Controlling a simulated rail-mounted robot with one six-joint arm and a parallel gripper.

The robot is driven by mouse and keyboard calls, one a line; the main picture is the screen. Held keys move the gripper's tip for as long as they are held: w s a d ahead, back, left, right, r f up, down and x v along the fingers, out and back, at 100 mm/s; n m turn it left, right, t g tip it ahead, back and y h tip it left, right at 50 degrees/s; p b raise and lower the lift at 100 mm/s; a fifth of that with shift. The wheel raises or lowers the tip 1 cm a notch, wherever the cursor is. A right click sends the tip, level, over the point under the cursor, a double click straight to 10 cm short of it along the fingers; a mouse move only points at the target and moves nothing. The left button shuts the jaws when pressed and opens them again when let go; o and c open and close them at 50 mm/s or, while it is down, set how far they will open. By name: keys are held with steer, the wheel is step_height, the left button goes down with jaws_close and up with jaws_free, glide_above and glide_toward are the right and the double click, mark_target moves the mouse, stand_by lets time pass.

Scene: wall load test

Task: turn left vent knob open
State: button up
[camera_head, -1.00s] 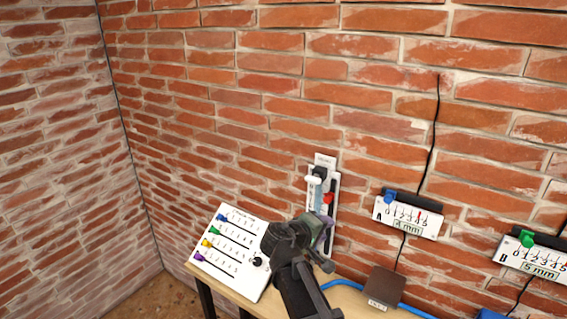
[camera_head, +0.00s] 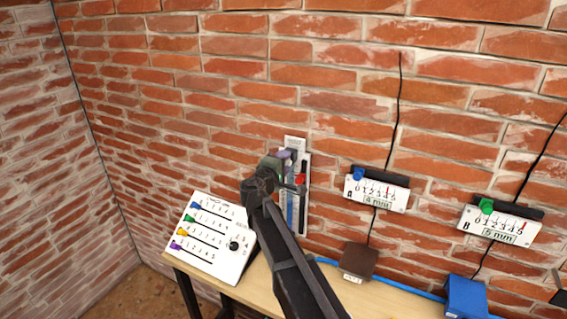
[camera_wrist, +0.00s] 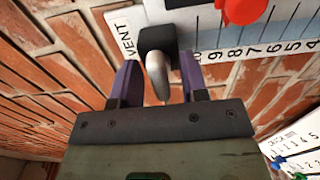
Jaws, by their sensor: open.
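The vent knob is a dark block with a rounded silver lever (camera_wrist: 157,75), at the "VENT" end of a white scale panel (camera_wrist: 125,28). The panel (camera_head: 295,142) hangs on the brick wall in the head view. My gripper (camera_wrist: 159,68) is open, with one purple finger on each side of the silver lever. Small gaps show between lever and fingers; contact is not clear. In the head view my gripper (camera_head: 286,158) covers most of the knob. Only one vent knob can be made out.
A red piece (camera_wrist: 243,8) sits on the scale close to the fingers. A white board with coloured sliders (camera_head: 210,235) stands on the table (camera_head: 258,287) at the left. A brown box (camera_head: 358,262), a blue box (camera_head: 466,297) and gauges A (camera_head: 377,192) and B (camera_head: 500,223) are to the right.

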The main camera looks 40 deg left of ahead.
steer(key=shift+c, duration=0.4)
jaws_close()
steer(key=shift+n, duration=0.4)
steer(key=n, duration=0.3)
steer(key=shift+n, duration=0.4)
steer(key=n, duration=0.4)
steer(key=shift+n, duration=0.3)
steer(key=n, duration=0.8)
steer(key=shift+n, duration=0.3)
